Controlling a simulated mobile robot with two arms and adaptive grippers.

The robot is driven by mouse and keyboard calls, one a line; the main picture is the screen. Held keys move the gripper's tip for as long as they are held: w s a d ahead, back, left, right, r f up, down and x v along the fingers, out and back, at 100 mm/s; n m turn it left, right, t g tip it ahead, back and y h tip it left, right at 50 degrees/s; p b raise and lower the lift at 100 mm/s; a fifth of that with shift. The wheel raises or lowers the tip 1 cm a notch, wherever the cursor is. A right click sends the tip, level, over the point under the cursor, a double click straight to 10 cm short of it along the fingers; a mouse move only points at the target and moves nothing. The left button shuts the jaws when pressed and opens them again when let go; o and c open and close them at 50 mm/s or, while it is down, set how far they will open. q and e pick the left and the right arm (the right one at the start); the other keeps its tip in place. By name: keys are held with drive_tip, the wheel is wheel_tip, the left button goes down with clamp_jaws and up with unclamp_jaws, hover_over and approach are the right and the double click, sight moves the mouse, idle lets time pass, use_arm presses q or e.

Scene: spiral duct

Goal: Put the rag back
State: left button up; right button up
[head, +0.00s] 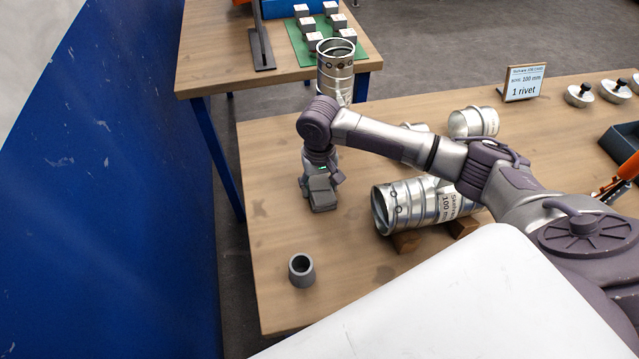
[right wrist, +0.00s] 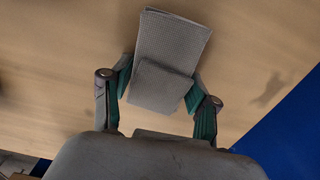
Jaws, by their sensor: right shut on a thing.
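The rag (right wrist: 172,45) is a folded grey ribbed cloth, held between the two fingers of my right gripper (right wrist: 158,92) in the right wrist view. In the head view the rag (head: 322,194) shows as a small grey block below my right gripper (head: 321,178), over the left part of the wooden table (head: 262,230). I cannot tell whether the rag touches the table top. My left gripper does not show.
A grey cup-like holder (head: 301,270) stands near the table's front left. A silver duct (head: 418,204) lies on wooden blocks (head: 407,241) to the right. Another duct (head: 335,75) stands upright behind my arm. A sign (head: 523,83) stands at the back right. A blue wall (head: 110,180) is at left.

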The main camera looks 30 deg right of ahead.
sight(319, 185)
drive_tip(key=shift+f, duration=0.1)
drive_tip(key=o, duration=0.9)
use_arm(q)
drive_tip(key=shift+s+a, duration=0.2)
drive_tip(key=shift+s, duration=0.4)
use_arm(e)
drive_tip(key=o, duration=0.3)
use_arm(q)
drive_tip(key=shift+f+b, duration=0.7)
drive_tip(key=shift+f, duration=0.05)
use_arm(e)
wheel_tip(319, 185, up, 12)
drive_tip(key=shift+r, duration=0.15)
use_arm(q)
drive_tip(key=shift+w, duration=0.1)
